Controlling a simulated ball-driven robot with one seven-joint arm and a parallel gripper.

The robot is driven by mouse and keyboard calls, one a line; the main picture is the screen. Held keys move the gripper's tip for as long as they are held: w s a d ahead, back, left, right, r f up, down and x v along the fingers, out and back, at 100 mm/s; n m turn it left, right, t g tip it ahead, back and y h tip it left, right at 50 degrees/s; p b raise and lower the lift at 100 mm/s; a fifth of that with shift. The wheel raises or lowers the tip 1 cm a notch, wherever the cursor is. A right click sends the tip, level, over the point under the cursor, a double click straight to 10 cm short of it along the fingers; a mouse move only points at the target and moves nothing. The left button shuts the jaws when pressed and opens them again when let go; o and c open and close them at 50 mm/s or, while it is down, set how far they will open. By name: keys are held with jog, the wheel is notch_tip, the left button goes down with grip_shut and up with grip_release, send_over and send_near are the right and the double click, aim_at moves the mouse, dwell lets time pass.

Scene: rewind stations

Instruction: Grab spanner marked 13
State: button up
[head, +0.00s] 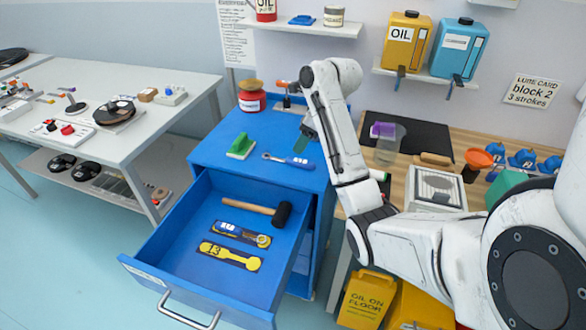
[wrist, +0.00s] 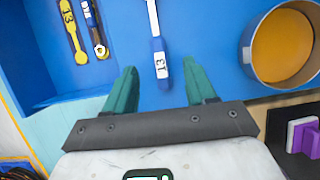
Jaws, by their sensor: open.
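A spanner with a blue handle and silver shaft (head: 290,160) lies on top of the blue cabinet. In the wrist view the same spanner (wrist: 160,63) shows a white label that appears to read 13. My gripper (wrist: 162,88) is open and empty, its green fingertips either side of the line of the handle, with the handle's end just beyond them. In the head view my gripper (head: 306,138) is above the cabinet top, partly hidden by my arm. A yellow spanner-shaped piece (head: 230,255), also seemingly marked 13, lies in the open drawer beside a blue-handled spanner (head: 240,234).
The drawer (head: 180,270) is pulled out and also holds a black-headed mallet (head: 281,213). A green block-like item (head: 241,146) and a red jar (head: 252,100) stand on the cabinet top. A round container with orange inside (wrist: 283,48) is right of the fingers.

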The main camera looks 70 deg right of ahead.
aim_at(294, 159)
jog(key=shift+b+x, duration=0.95)
jog(key=shift+x, duration=0.4)
jog(key=shift+b+x, duration=0.4)
jog(key=shift+x, duration=1.85)
jog(key=shift+s+a, duration=0.15)
grip_shut()
